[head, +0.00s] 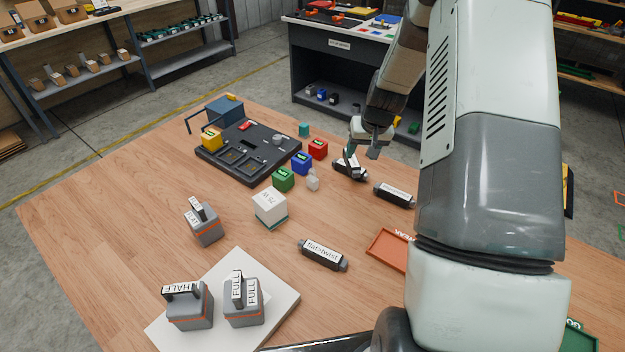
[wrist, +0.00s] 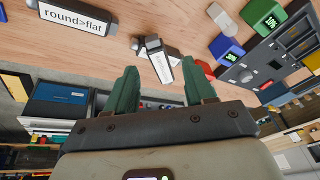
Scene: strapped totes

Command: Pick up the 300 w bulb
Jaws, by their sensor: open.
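I cannot make out any label reading 300 W. A white box (head: 270,207) with a greenish base stands mid-table; its top print looks like "75 W". A small pale, rounded piece (head: 312,181) stands beside the blue block in the head view, and it also shows at the top of the wrist view (wrist: 222,18); I cannot tell whether it is a bulb. My gripper (head: 360,155) is open with nothing held. It is low over a dark labelled connector (head: 349,169), which shows just beyond the green fingertips in the wrist view (wrist: 160,62).
Blue (head: 301,164), green (head: 283,179) and red (head: 318,149) blocks stand near a black panel (head: 225,170). More labelled connectors lie at right (head: 393,196) and front (head: 323,255). Grey weights stand at front left, two on a white board (head: 275,315). An orange tray (head: 388,248) lies right.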

